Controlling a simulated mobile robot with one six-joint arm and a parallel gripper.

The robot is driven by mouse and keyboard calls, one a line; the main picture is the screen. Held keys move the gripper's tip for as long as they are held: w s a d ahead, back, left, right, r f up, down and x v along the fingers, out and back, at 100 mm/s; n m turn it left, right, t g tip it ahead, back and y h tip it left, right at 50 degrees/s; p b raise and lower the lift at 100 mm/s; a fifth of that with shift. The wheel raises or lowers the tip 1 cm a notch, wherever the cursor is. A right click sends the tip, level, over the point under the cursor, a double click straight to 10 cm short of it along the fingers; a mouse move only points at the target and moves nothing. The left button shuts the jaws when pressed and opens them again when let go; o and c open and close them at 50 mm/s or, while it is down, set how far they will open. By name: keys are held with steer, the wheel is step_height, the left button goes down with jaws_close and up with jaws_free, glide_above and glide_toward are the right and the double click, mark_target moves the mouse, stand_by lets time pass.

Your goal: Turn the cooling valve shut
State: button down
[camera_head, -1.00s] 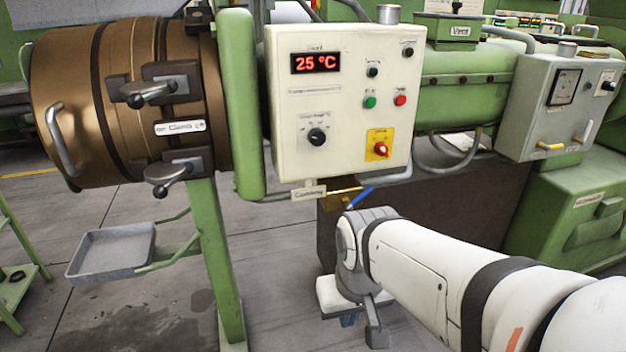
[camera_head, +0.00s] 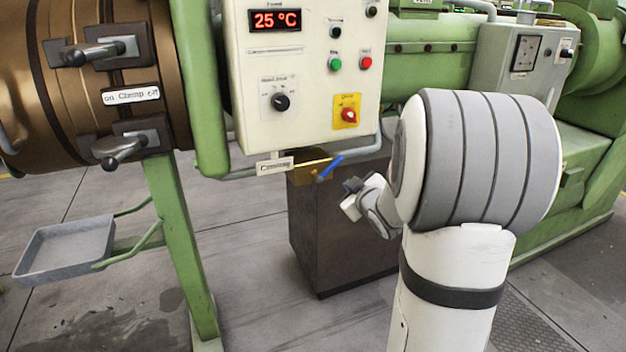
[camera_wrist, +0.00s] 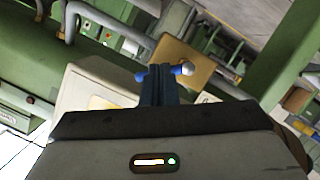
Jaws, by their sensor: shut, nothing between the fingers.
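The cooling valve's blue lever (camera_head: 330,167) slants up to the right from its brass body (camera_head: 306,170), just right of the "Cooling" tag (camera_head: 275,166). My gripper (camera_head: 352,185) is small in the head view, just right of and below the lever. In the wrist view my gripper's dark fingers (camera_wrist: 158,82) are together and hold nothing. The blue lever (camera_wrist: 181,69) shows on both sides of the fingertips, with a silver round end at right. The fingertips hide its middle, and I cannot tell whether they touch it.
The control box (camera_head: 300,100) with a red switch hangs above the valve. A dark cabinet (camera_head: 335,235) stands behind and below it. A green post (camera_head: 180,240) and grey tray (camera_head: 65,247) are at left. A smaller control box (camera_head: 510,60) is at right. Floor is clear in front.

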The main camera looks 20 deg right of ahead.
steer(key=d+f+n+t+y+b, duration=0.3)
steer(key=d+f+n+t+y, duration=0.1)
steer(key=y, duration=0.1)
steer(key=n+t+y+b, duration=0.2)
steer(key=n+y+b, duration=0.15)
steer(key=y, duration=0.25)
glide_toward(330, 168)
steer(key=d+x, duration=0.1)
steer(key=x, duration=0.5)
steer(key=shift+w+p, duration=0.35)
steer(key=shift+p, duration=0.1)
steer(key=shift+r, duration=0.1)
